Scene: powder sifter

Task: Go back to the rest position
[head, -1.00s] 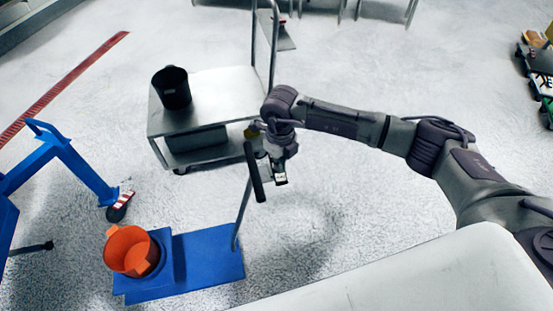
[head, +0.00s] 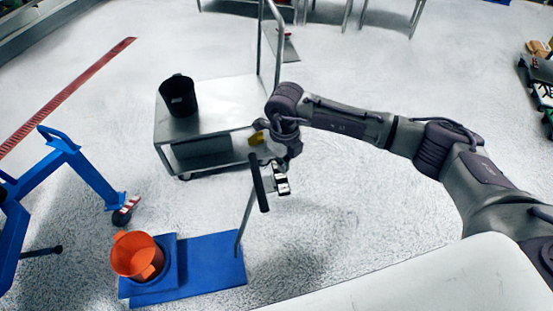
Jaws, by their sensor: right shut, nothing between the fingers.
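My right gripper (head: 282,183) hangs at the end of my right arm, near the middle of the head view. It is shut and empty. In the picture it is just right of the black grip (head: 259,182) on top of a thin metal post. The post rises from a blue platform (head: 205,268); whether the gripper touches the grip is hard to tell. My left gripper is not in view.
An orange bucket (head: 136,256) stands on the blue platform at lower left, beside a blue wheeled frame (head: 88,172). A metal cart (head: 222,98) holding a black bucket (head: 178,95) stands behind. Shelving with items (head: 538,90) is at far right. Floor right of the gripper is clear.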

